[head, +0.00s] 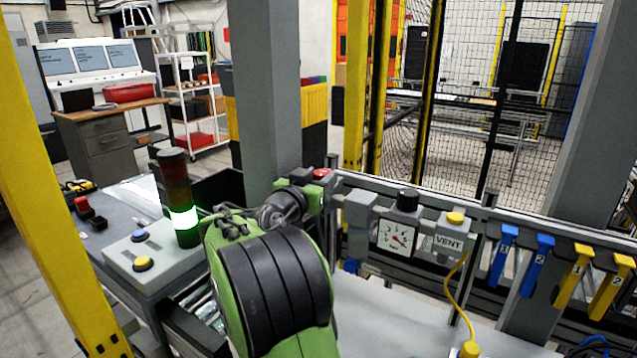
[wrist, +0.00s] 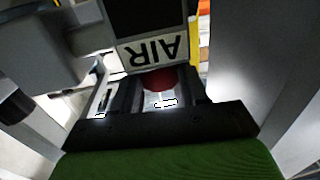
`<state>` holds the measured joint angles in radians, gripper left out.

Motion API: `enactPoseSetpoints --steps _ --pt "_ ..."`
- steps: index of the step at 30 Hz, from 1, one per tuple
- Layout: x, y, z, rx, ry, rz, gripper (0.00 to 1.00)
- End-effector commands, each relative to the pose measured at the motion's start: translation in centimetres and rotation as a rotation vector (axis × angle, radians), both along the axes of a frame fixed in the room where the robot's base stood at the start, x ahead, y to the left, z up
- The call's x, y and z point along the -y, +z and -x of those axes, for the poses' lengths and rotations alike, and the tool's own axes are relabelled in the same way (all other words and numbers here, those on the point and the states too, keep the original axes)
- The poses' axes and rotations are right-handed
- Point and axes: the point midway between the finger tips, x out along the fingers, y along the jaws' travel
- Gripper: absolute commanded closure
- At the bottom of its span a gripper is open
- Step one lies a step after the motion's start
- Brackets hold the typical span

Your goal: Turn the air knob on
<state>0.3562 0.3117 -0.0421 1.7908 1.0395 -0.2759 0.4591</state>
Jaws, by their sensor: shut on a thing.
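The red air knob (wrist: 159,79) sits between the two dark fingers of my gripper (wrist: 160,96) in the wrist view. The fingers are shut on it, and its lower part is partly hidden by them. A white plate reading AIR (wrist: 152,51) is upside down just above the knob in that view. In the head view, the red top of the knob (head: 320,173) shows at the tip of my gripper (head: 318,190), beside the grey post. My green and black arm hides much of the area below. Which way the knob is turned cannot be told.
Right of the knob on the rail are a pressure gauge (head: 397,238), a VENT unit (head: 450,238) with a yellow button, and blue and yellow hanging handles (head: 537,264). A grey post (head: 268,90) stands close behind my gripper.

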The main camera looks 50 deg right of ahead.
Motion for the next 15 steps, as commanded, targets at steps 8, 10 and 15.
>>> enactPoseSetpoints --steps 8,10,15 --pt "0.13 -0.08 0.57 0.004 0.187 0.004 0.87" --pt "0.20 -0.04 0.67 0.004 0.232 0.004 0.87" --pt "0.29 -0.02 0.77 0.002 0.329 0.003 0.87"
